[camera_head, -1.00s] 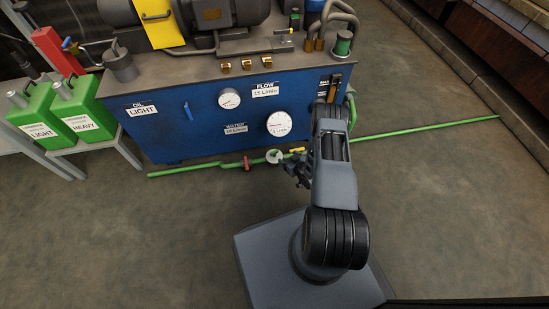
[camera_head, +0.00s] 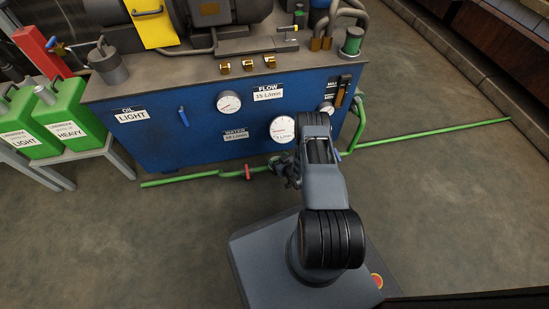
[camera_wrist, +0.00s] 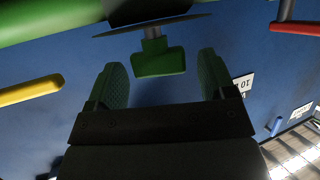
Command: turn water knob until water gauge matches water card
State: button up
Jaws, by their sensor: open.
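A green T-shaped knob (camera_wrist: 158,60) under a dark disc hangs from the green pipe in the wrist view; I take it for the water knob. My gripper (camera_wrist: 162,72) is open, with one green-padded finger on each side of the knob and visible gaps between. In the head view my gripper (camera_head: 285,172) is at the pipe below the water gauge, and my arm hides the knob. The water gauge (camera_head: 282,129) is a white dial, partly covered by my arm; its needle is too small to read. The water card (camera_head: 235,135) left of it seems to read 10 L/min.
A red valve handle (camera_head: 248,172) sits on the green pipe (camera_head: 190,180) left of my gripper. A yellow handle (camera_wrist: 30,90) shows in the wrist view. The flow gauge (camera_head: 229,102) is above on the blue tank (camera_head: 165,150). The floor in front is mostly clear.

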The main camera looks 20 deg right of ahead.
jog(key=shift+w+a+f, duration=0.1)
jog(key=shift+w+f, duration=0.1)
jog(key=shift+w, duration=0.25)
jog(key=shift+c, duration=0.3)
jog(key=c, duration=0.9)
jog(key=shift+n+y, duration=0.3)
jog(key=shift+y, duration=0.1)
jog(key=shift+n+g+y, duration=0.3)
jog(key=shift+n+y, duration=0.6)
jog(key=shift+y, duration=0.1)
jog(key=shift+n+g+y, duration=1)
jog(key=shift+n+y, duration=0.9)
jog(key=shift+y, duration=0.1)
